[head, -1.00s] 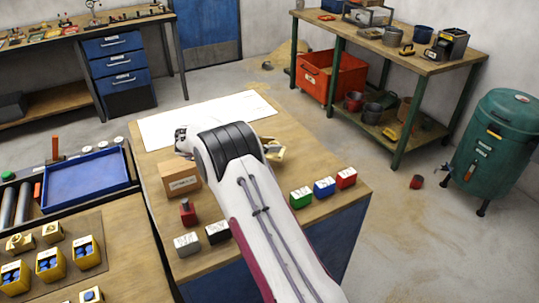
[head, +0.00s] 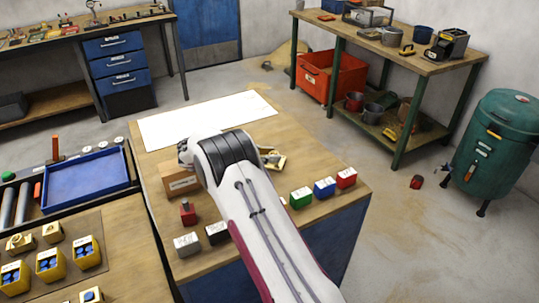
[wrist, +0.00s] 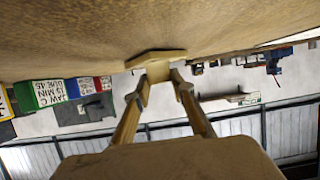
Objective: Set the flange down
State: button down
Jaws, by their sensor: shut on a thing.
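The brass-coloured flange (wrist: 158,68) is between the fingertips of my gripper (wrist: 159,84) in the wrist view, which looks upside down. The gripper is shut on it. The flange's flat plate is close to the wooden bench surface; I cannot tell whether it touches. In the head view my arm hides most of the gripper and flange. A brass-coloured piece (head: 276,161) shows just right of the arm, over the bench; I cannot tell whether it is flange or finger.
A white sheet (head: 205,118) lies on the bench behind my arm. Green (head: 300,198), blue (head: 325,187) and red (head: 346,177) boxes stand to the right. A cardboard box (head: 179,181) and a small red object (head: 187,213) stand left. Bare wood shows right of the arm.

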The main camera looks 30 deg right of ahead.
dwell(0.3)
jog(key=c, duration=1.7)
grip_release()
jog(key=shift+f, duration=0.15)
jog(key=shift+a+r, duration=0.15)
jog(key=shift+r, duration=0.1)
jog(key=shift+a+r, duration=0.25)
jog(key=shift+a, duration=0.4)
jog(key=r, duration=0.3)
jog(key=a+r, duration=0.1)
jog(key=r, duration=0.2)
jog(key=shift+a, duration=0.1)
jog(key=shift+r, duration=0.8)
